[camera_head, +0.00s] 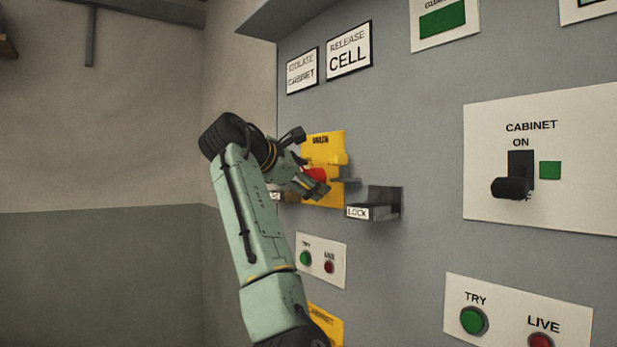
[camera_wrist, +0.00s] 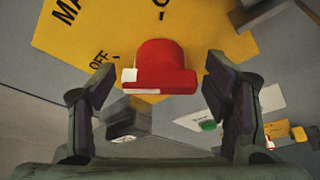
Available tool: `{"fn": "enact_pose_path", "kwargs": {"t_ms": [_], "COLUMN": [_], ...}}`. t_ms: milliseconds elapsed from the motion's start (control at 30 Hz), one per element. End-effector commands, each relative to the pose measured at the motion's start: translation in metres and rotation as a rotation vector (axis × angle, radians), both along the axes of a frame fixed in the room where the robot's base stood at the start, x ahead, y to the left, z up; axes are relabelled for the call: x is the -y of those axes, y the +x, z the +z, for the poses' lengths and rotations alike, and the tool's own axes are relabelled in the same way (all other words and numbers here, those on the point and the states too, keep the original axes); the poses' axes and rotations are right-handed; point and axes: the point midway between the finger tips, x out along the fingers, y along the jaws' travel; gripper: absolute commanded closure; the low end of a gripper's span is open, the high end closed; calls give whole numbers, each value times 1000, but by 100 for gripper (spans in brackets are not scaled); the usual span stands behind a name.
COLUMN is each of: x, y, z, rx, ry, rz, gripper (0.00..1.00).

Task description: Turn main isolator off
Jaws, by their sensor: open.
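The main isolator is a red rotary handle (camera_wrist: 164,68) on a yellow plate (camera_wrist: 80,35). The plate shows "OFF" and part of a word starting "MA" in the wrist view. In the head view the red handle (camera_head: 316,175) is partly covered by my gripper (camera_head: 312,170), and the yellow plate (camera_head: 325,142) is behind it. In the wrist view my gripper (camera_wrist: 160,85) is open, with one finger on each side of the red handle. Gaps show between the fingers and the handle. A white mark is on the handle's left end, near the OFF side.
A shelf-like bracket labelled LOCK (camera_head: 372,211) juts out right of the isolator. Below are a TRY and LIVE panel (camera_head: 320,248) and another yellow plate (camera_head: 326,320). A CABINET switch (camera_head: 511,187) is further right. Open room lies left of my arm.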

Motion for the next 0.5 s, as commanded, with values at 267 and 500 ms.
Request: {"fn": "enact_pose_path", "kwargs": {"t_ms": [267, 500], "x": [0, -14], "y": [0, -16], "z": [0, 6], "rx": [1, 3], "ry": [1, 0], "rz": [0, 3], "gripper": [26, 26]}}
